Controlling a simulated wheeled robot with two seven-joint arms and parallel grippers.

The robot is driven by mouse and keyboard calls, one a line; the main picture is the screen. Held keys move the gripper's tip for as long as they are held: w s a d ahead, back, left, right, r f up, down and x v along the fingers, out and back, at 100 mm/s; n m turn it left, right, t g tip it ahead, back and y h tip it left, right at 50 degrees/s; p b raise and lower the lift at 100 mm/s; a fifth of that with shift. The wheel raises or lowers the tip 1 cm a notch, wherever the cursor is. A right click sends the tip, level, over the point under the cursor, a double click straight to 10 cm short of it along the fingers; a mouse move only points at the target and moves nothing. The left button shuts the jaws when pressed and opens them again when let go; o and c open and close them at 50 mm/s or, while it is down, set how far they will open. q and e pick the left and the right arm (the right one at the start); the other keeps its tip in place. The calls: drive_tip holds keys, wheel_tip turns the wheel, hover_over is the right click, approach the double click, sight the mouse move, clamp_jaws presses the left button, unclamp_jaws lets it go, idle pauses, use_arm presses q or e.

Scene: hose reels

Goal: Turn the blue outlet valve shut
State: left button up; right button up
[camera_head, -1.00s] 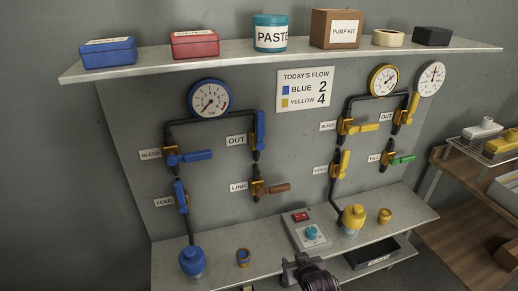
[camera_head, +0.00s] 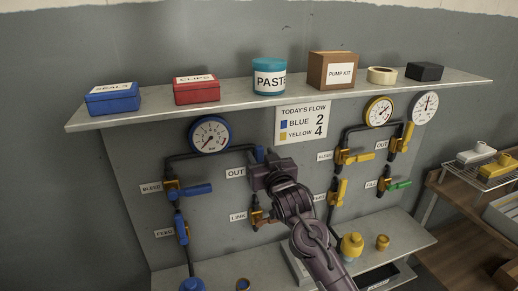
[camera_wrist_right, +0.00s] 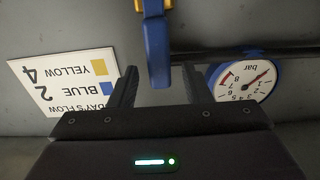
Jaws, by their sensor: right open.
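The blue outlet valve's lever (camera_wrist_right: 157,45) shows in the right wrist view, reaching between my two fingers from a yellow-orange valve body (camera_wrist_right: 139,5) at the top edge. In the head view only the lever's blue tip (camera_head: 259,153) shows beside the OUT label (camera_head: 235,173); my gripper hides the rest. My right gripper (camera_head: 264,164) is open at the lever; in the wrist view its fingers (camera_wrist_right: 163,88) stand on either side with gaps to the lever. My left gripper is not in view.
The blue pressure gauge (camera_head: 209,134) and its dark pipe are left of my gripper. The flow sign (camera_head: 302,122) is above right. The shelf (camera_head: 225,108) with boxes overhangs the panel. The LINK valve (camera_head: 257,216) is just below, partly hidden by my arm.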

drive_tip(key=shift+x, duration=1.15)
drive_tip(key=shift+c, duration=0.3)
clamp_jaws()
